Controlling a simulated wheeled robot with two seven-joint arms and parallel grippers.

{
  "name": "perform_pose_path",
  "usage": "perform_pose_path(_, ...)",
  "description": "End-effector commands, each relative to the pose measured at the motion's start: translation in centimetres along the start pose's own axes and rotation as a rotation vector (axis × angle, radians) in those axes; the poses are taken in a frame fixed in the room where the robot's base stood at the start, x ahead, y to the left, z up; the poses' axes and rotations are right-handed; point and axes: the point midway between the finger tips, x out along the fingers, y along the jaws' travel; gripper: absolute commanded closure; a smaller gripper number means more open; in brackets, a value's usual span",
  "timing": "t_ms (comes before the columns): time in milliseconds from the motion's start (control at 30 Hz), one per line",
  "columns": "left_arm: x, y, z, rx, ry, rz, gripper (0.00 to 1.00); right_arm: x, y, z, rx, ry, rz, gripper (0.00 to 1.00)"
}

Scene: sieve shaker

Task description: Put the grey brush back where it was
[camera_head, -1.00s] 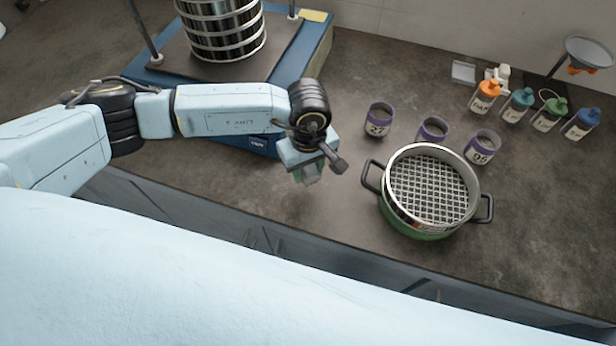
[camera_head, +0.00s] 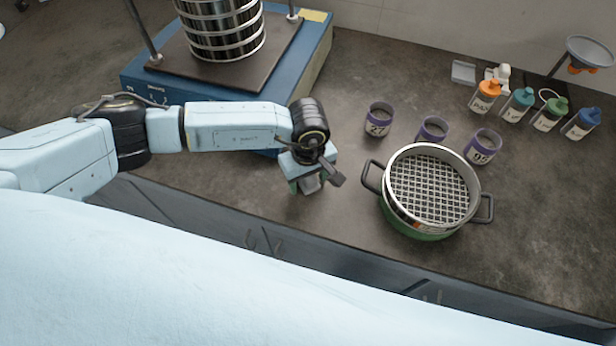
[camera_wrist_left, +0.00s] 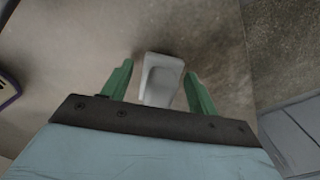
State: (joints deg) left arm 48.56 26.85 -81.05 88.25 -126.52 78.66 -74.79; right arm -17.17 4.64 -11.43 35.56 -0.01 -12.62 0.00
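A pale grey object, which may be the grey brush, shows between the green fingers of my left gripper in the left wrist view (camera_wrist_left: 160,82). It is small and partly hidden below the gripper in the head view (camera_head: 311,184). My left gripper (camera_head: 307,186) points down over the counter's front part, left of the sieve pot. In the left wrist view its fingers (camera_wrist_left: 158,90) stand apart, with a gap on each side of the grey object. Whether the object rests on the counter is hard to tell. My right gripper is not in view.
A sieve (camera_head: 430,188) sits on a green pot with black handles. Several purple-banded cups (camera_head: 379,121) stand behind it. Coloured-cap bottles (camera_head: 486,100), a small pale tray (camera_head: 463,72) and a funnel (camera_head: 590,52) are at the back right. The blue shaker base (camera_head: 312,50) is behind my arm.

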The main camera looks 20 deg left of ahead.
Motion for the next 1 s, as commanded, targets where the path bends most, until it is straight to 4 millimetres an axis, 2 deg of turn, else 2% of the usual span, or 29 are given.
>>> perform_pose_path(233,-0.1,0.0,0.0,0.0,0.0,0.0,0.41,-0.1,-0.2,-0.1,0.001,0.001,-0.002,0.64)
perform_pose_path(367,-1.0,0.1,-0.1,0.0,0.001,0.003,0.41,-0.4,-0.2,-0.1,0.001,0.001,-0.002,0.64)
perform_pose_path(800,-9.9,0.1,-0.1,0.001,0.002,0.003,0.41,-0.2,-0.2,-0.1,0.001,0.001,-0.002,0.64)
perform_pose_path(1000,-12.0,0.0,0.0,0.0,0.001,0.0,0.41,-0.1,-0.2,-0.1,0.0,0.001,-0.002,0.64)
